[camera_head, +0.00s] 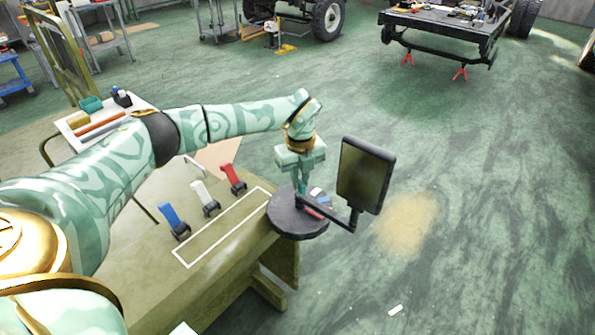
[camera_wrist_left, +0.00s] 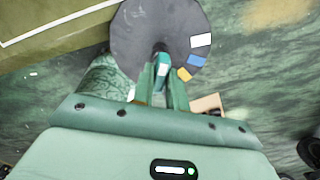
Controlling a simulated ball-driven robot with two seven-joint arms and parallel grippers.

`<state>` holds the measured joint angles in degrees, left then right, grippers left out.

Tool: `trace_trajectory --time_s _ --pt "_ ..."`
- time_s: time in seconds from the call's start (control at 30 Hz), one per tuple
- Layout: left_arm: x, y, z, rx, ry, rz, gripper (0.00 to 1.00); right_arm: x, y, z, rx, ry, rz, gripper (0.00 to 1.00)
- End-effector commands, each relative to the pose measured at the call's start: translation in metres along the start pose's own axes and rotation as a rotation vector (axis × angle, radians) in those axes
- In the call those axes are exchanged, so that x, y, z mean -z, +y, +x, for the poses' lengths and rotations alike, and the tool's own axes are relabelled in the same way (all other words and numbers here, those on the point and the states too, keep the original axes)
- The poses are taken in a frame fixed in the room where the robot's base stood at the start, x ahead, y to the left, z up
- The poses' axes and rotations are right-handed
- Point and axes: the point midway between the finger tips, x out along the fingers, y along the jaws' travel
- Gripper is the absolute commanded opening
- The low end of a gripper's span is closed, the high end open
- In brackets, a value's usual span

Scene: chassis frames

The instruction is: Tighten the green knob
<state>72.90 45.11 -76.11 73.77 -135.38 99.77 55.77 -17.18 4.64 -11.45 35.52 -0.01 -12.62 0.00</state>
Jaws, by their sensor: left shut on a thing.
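The green knob (camera_wrist_left: 162,66) shows in the left wrist view as a small teal piece at the edge of a dark round disc (camera_head: 286,215). The disc sits at the table's corner and bears white, blue and yellow patches. My left gripper (camera_head: 301,186) points down over the disc and is shut on the knob, with a finger on each side of it. In the head view the fingers hide the knob. My right gripper is not in view.
A dark rectangular panel (camera_head: 366,176) on a bent arm stands just right of my left gripper. Blue (camera_head: 173,218), white (camera_head: 203,195) and red (camera_head: 233,176) levers stand on the olive table (camera_head: 225,278). Open green floor lies to the right.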

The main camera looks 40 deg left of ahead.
Motion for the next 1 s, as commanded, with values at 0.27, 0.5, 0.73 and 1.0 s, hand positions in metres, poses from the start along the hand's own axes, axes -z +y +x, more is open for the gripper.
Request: trace_trajectory --time_s 0.27,0.5,0.73,1.0 --pt "0.0 0.0 -0.006 0.002 -0.002 0.258 0.0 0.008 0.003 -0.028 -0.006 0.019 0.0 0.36" --pt "-0.001 0.0 -0.005 0.001 -0.003 0.486 0.0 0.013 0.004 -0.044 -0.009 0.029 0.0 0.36" --pt "-0.001 -0.001 -0.004 0.002 -0.003 0.703 0.0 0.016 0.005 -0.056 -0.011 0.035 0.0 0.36" --pt "-0.001 -0.001 -0.003 0.001 -0.004 0.922 0.0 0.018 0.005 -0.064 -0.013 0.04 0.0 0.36"
